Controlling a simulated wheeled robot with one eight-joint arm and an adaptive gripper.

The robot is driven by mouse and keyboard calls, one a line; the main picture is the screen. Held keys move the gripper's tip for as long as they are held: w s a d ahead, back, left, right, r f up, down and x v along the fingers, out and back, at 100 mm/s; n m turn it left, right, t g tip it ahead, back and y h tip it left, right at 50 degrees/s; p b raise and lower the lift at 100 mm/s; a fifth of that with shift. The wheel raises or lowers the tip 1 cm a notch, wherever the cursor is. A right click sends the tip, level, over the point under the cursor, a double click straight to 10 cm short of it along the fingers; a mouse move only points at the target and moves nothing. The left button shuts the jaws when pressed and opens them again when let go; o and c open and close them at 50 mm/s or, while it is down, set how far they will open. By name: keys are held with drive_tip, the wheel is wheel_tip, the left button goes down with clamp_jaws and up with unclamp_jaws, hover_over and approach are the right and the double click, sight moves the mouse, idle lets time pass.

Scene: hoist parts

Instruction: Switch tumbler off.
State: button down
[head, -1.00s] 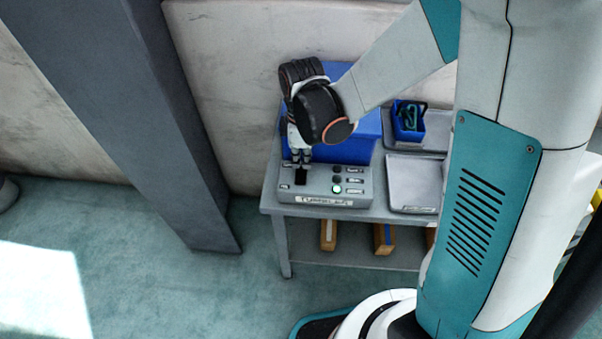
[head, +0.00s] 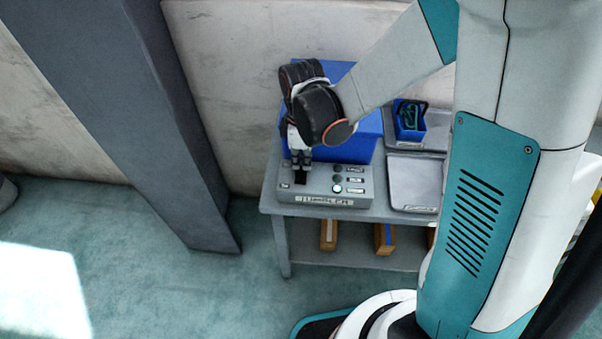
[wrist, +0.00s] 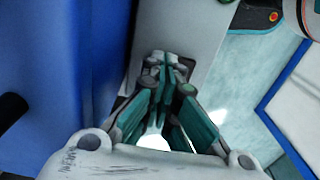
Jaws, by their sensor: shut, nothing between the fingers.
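The tumbler is a blue box with a grey control panel (head: 318,190) along its front, standing on a grey table. The blue body (head: 350,148) rises behind the panel. In the wrist view the closed fingers (wrist: 165,75) are over the grey panel, beside the blue body.
The grey table (head: 275,195) also carries a blue bin (head: 408,120) with teal parts and a grey tray (head: 415,180) at the right. Brown boxes (head: 385,238) lie on the lower shelf. A grey pillar (head: 150,120) stands at the left.

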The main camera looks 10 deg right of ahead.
sight(302, 168)
drive_tip(key=shift+f+b, duration=0.45)
drive_tip(key=shift+f, duration=0.15)
drive_tip(key=shift+r, duration=0.1)
idle(0.3)
drive_tip(key=shift+r+p, duration=2.45)
drive_tip(key=shift+r, duration=1)
drive_tip(key=s+d+r+m+t+b, duration=0.2)
drive_tip(key=s+d+r+m+t, duration=0.5)
drive_tip(key=s+d+r+m, duration=0.4)
wheel_tip(302, 168, up, 4)
drive_tip(key=s+m, duration=0.1)
drive_tip(key=m, duration=0.3)
